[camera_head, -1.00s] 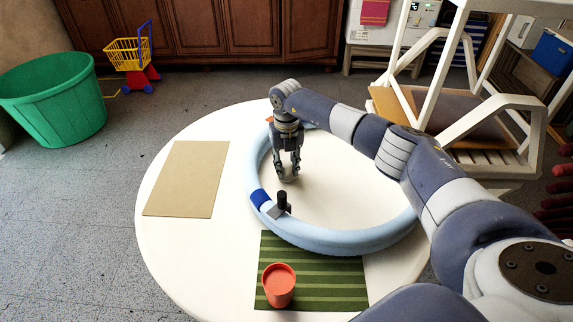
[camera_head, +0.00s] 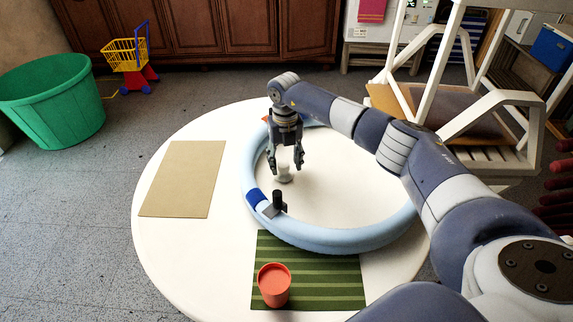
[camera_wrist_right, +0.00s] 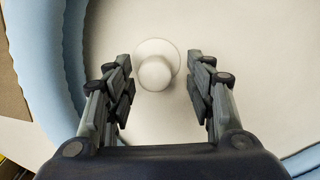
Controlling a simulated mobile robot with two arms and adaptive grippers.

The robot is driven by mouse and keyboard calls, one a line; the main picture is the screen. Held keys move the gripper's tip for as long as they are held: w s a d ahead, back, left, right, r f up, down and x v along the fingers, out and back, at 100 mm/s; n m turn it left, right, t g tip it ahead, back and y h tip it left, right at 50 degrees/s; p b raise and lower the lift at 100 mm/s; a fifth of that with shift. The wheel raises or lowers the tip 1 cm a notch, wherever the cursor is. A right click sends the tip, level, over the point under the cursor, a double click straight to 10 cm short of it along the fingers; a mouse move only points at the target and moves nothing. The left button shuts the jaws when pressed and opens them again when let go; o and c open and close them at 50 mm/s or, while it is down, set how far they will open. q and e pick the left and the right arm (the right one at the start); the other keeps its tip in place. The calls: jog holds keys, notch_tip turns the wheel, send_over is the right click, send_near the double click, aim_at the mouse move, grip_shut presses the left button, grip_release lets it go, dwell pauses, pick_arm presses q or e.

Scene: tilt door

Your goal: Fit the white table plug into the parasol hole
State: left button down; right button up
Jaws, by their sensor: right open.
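The white table plug (camera_head: 284,173) is on the white round table (camera_head: 180,250), inside the pale blue ring. In the right wrist view the plug (camera_wrist_right: 155,72) shows a round knob over a wider round flange, between and beyond my fingertips. My right gripper (camera_head: 287,164) points down over the plug, open and empty; in its wrist view the fingers (camera_wrist_right: 160,75) stand apart on both sides of the plug without touching it. I cannot see a separate hole; whether the plug is seated in one is hidden beneath its flange. My left gripper is not in view.
The pale blue ring (camera_head: 335,238) with a black valve surrounds the plug. A red cup (camera_head: 274,286) stands on a green striped mat (camera_head: 330,285) in front. A tan mat (camera_head: 183,178) lies left. A white chair (camera_head: 470,130) stands behind right.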

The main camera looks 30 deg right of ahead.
aim_at(286, 163)
jog(key=shift+s+d+r, duration=0.1)
jog(key=shift+d+r, duration=0.05)
jog(key=shift+r, duration=2.5)
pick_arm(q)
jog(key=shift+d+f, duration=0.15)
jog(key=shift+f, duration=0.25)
